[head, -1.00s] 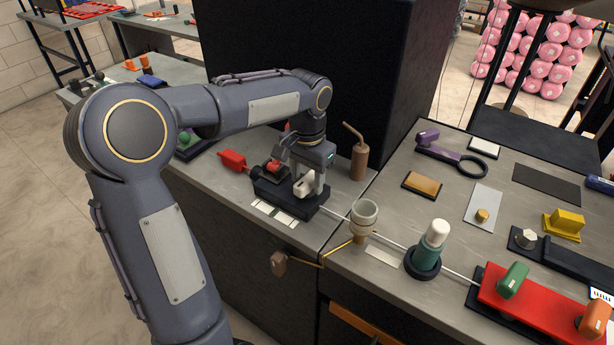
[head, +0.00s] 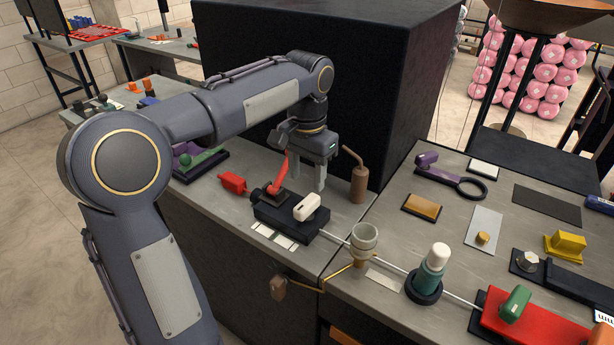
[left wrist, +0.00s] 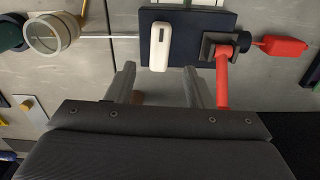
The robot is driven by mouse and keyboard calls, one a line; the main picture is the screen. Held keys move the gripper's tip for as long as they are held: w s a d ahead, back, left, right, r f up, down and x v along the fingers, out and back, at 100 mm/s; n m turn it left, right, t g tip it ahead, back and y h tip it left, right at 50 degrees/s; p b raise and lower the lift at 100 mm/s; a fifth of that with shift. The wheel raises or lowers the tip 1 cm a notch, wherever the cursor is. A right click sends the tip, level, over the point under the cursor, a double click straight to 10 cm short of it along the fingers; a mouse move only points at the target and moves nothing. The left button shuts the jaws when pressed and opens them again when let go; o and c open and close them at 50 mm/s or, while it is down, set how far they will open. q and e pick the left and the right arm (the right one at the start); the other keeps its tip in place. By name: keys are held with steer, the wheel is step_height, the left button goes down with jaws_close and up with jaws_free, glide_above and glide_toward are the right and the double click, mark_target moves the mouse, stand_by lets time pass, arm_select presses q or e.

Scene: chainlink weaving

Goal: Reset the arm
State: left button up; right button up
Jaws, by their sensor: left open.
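My left gripper (head: 308,178) hangs over the left bench, open and empty, its fingers pointing down. In the left wrist view its two fingers (left wrist: 158,80) are spread apart with nothing between them. Just in front of them is a black block (head: 285,221) with a white handle (head: 307,207) on top. The handle also shows in the left wrist view (left wrist: 161,47), clear of the fingers. A red lever (head: 279,174) rises from the block's left end, close beside the gripper. In the left wrist view the lever (left wrist: 222,80) passes near the right finger. My right gripper is not visible.
A brown bottle with a bent straw (head: 359,182) stands close right of the gripper. A tall dark cabinet (head: 310,70) rises behind.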

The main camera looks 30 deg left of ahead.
arm_select(q)
steer(key=shift+s, duration=0.1)
steer(key=s+d+f+n+t+h, duration=0.1)
steer(key=s+d+f+t+h, duration=0.1)
steer(key=s, duration=0.9)
steer(key=s+d+f+n+t+h, duration=0.1)
steer(key=s+d+f, duration=0.4)
steer(key=s, duration=0.6)
steer(key=shift+d+f+n+t+h, duration=0.15)
steer(key=shift+f+n+t+h, duration=0.45)
steer(key=shift+t, duration=0.7)
steer(key=shift+s+r, duration=0.1)
steer(key=shift+r, duration=0.05)
